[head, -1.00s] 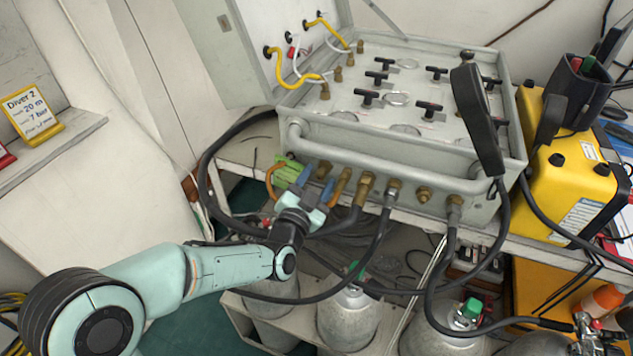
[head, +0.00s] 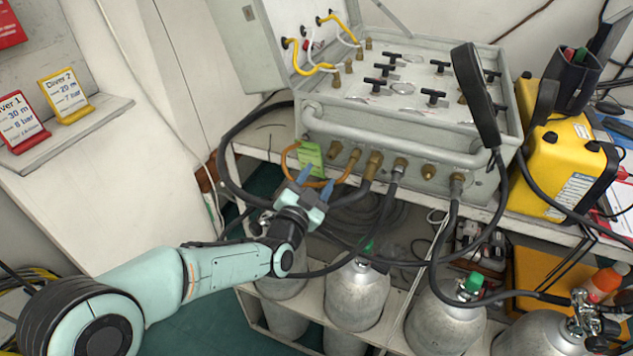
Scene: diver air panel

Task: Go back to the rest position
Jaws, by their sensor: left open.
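My left gripper (head: 318,180) is in front of the air panel (head: 400,135), just below its row of brass fittings. Its two blue fingertips are apart and nothing shows between them. A green tag (head: 311,156) hangs on the panel's front left, just above the fingertips. An orange hose loop (head: 291,160) runs beside the tag and passes close behind the fingers. I cannot tell whether the fingers touch the hose. My right gripper is not in view.
Black hoses (head: 437,250) hang from the panel front. Grey cylinders (head: 357,293) stand in a rack below. A yellow case (head: 555,150) stands right of the panel. Red (head: 18,121) and yellow (head: 66,96) diver cards stand on the left shelf. White wall space lies left of my arm.

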